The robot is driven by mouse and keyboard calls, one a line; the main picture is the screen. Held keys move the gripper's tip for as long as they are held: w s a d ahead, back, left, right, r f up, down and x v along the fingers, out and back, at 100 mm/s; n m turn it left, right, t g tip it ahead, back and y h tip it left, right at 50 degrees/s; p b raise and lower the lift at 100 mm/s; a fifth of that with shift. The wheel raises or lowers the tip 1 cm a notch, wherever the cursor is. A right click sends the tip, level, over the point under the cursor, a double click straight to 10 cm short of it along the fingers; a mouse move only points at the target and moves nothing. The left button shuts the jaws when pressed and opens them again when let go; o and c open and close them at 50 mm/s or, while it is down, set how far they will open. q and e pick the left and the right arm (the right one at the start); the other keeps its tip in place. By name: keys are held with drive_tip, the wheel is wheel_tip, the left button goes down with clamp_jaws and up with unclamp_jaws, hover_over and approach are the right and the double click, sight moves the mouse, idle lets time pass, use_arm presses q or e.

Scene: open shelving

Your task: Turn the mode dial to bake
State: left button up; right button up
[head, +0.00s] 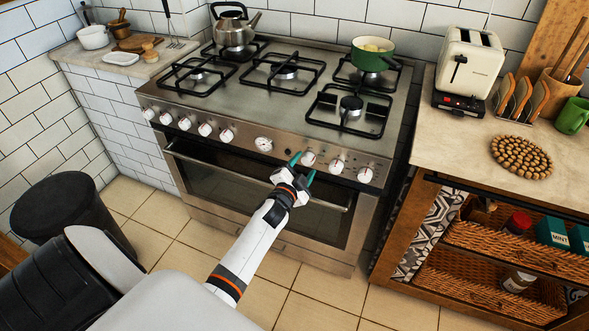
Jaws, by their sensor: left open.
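The steel stove (230,100) has a row of white knobs along its front panel, with a round gauge-like dial (264,144) near the middle. Right of it are three knobs: a near one (309,158), a middle one (337,166) and a far right one (365,175). The markings are too small to read, so I cannot tell which is the mode dial or its setting. My left gripper (303,168) is open, its green-tipped fingers just below and left of the near knob. I cannot tell whether they touch it. My right gripper is out of view.
The oven door handle (190,160) runs below the knobs, partly behind my left gripper. A kettle (234,28) and a green pot (372,52) stand on the hob. A counter with a toaster (468,65) is at right. A black bin (68,215) stands at left.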

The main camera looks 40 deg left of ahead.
use_arm(q)
drive_tip(key=v, duration=1)
drive_tip(key=shift+s, duration=0.2)
